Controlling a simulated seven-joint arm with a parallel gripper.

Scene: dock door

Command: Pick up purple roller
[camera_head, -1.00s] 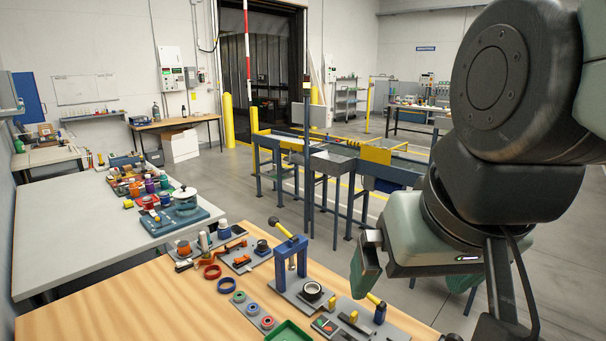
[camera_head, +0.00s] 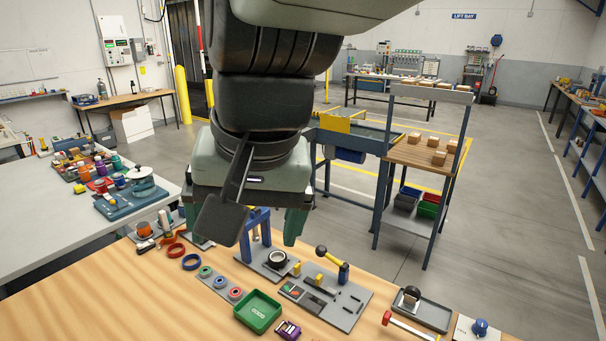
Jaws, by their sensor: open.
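A small purple object (camera_head: 288,330) with pale markings lies on the wooden table at the bottom edge of the view, just right of the green tray. It is partly cut off or too small to tell whether it is a roller. Another upright purple piece (camera_head: 100,168) stands among coloured parts on the grey table at left. My gripper (camera_head: 242,222) hangs above the far side of the wooden table, pointing down, with its green fingers apart and nothing seen between them. It is beyond the near purple object and to its left. A dark plate on my wrist hides part of it.
The wooden table (camera_head: 120,310) holds a green tray (camera_head: 258,312), a blue arch frame (camera_head: 257,225) behind my gripper, red and blue rings, and a grey fixture plate (camera_head: 345,310). A red-handled tool (camera_head: 408,325) lies at right. The table's near left is clear.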

